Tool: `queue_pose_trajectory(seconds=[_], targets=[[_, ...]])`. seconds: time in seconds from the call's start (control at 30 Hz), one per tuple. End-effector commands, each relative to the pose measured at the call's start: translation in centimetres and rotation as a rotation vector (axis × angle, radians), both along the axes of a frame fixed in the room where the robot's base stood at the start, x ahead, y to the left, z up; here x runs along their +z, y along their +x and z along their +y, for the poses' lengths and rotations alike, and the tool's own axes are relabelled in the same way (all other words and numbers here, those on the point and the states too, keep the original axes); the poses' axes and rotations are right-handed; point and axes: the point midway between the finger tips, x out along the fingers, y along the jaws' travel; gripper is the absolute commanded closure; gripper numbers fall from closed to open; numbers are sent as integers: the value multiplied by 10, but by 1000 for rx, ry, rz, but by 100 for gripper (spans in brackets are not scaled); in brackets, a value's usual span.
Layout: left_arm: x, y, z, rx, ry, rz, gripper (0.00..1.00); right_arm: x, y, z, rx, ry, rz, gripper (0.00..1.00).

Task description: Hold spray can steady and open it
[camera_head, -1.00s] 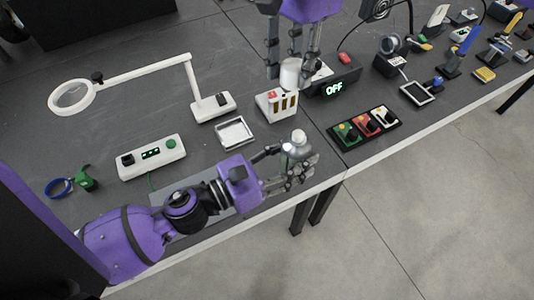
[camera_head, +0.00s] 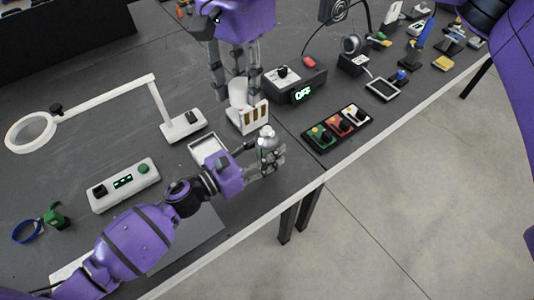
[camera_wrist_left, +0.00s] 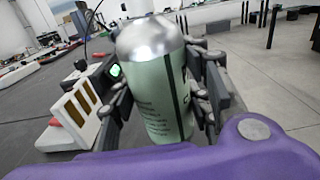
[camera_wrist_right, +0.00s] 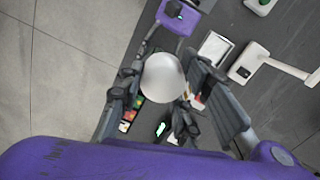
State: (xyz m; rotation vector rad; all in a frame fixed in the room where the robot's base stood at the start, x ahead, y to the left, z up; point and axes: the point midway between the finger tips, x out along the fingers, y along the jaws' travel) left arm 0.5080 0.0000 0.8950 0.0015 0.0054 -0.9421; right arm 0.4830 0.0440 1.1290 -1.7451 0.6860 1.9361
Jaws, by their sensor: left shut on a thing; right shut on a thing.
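The spray can (camera_head: 268,142) is green with a bare silver dome top; it stands close in the left wrist view (camera_wrist_left: 152,85). My left gripper (camera_head: 266,160) is shut around its body and holds it nearly upright near the table's front edge. The white cap (camera_head: 238,92) is apart from the can, behind and to the left of it in the head view. My right gripper (camera_head: 237,88) points down and is shut on the cap, which shows as a pale round shape in the right wrist view (camera_wrist_right: 163,78). The cap's far side is hidden there.
A white slotted block (camera_head: 252,120) stands just beside the cap. A black box reading OFF (camera_head: 303,95) and a switch panel (camera_head: 338,128) are to the right. A white tray (camera_head: 208,148), a white control box (camera_head: 124,184) and a magnifier lamp (camera_head: 183,125) are at the left.

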Motion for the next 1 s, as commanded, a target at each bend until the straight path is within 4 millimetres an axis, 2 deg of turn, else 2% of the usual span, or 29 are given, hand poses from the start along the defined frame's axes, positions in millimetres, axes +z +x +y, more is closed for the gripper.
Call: queue_pose_trajectory(seconds=[0.17, 0.3, 0.37, 0.63, 0.83, 0.87, 1.0], targets=[[-11, 11, -1, 1, -3, -1, 100, -4, 0, 0, 0, 1, 4, 100], [-34, 9, 0, 2, -2, 3, 100, -12, 0, 0, 0, 0, 14, 100], [-38, 9, 0, 2, -3, 1, 100, -14, 0, 0, 0, 0, 16, 100], [-39, 9, 0, 0, -2, -3, 100, -13, 1, 0, 0, 1, 15, 100], [-43, 9, 0, 0, -2, -1, 100, -19, 1, 0, 0, 0, 23, 100], [-44, 9, 0, 0, 0, 0, 54, -19, 1, 0, 0, 0, 23, 100], [-42, 9, 0, 0, 0, -1, 37, -18, 1, 0, 0, 1, 21, 100]])
